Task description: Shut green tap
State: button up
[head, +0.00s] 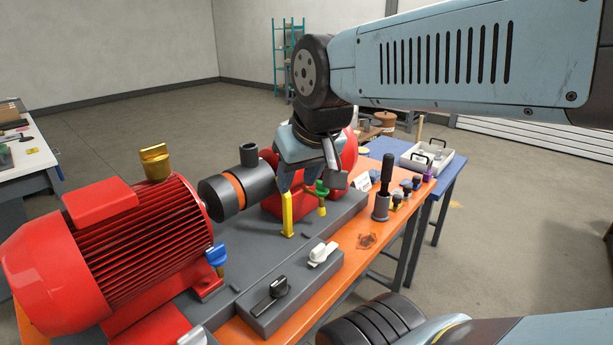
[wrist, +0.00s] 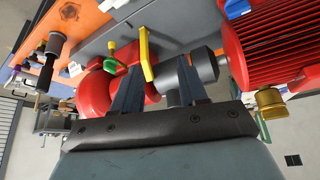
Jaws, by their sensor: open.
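The green tap (head: 318,188) is a small green handle on a yellow body, low on the near side of the red pump. In the wrist view the green tap (wrist: 111,66) is left of both fingers, outside the gap between them. My gripper (head: 308,180) points down over the skid, just left of and above the tap in the head view. In the wrist view my gripper (wrist: 161,64) is open and empty, its fingers spread apart. A yellow post (head: 288,214) stands close by the left finger. I cannot tell whether they touch.
The red motor (head: 120,250) with a blue tap (head: 216,256) is at left. The dark coupling (head: 228,190) lies between motor and pump.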

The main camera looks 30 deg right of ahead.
jog(key=w+d+n+g, duration=0.4)
jog(key=w+d+g, duration=0.2)
jog(key=w+d, duration=1.05)
jog(key=f, duration=1.3)
jog(key=shift+w+a, duration=0.25)
jog(key=shift+w, duration=0.15)
grip_shut()
